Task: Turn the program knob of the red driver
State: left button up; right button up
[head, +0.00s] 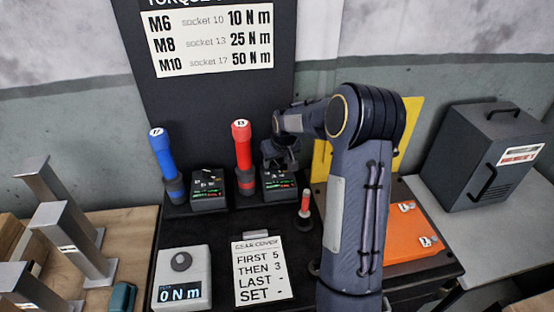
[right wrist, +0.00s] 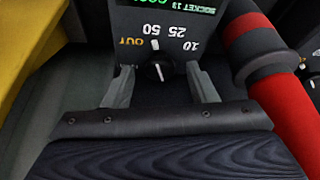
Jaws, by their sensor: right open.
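A green display above reads SOCKET 13. My right gripper (right wrist: 160,82) is open, its two fingers on either side of the knob, with gaps showing. In the head view the right gripper (head: 281,152) is over the box and partly hides it. My left gripper is not in view.
The red driver's shaft (right wrist: 268,85) is close beside the right finger in the wrist view. A blue driver (head: 164,152) and its box (head: 208,190) stand to the left.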

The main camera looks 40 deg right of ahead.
jog(key=c, duration=1)
jog(key=shift+o, duration=0.2)
jog(key=shift+m, duration=0.3)
jog(key=shift+w+a+m+h+b, duration=0.15)
jog(key=shift+m+h+b, duration=0.55)
jog(key=shift+m, duration=0.5)
jog(key=shift+m+g+h+b, duration=0.3)
jog(key=shift+m+g+b, duration=0.25)
jog(key=shift+m, duration=0.95)
jog(key=o, duration=1)
jog(key=shift+c, duration=0.2)
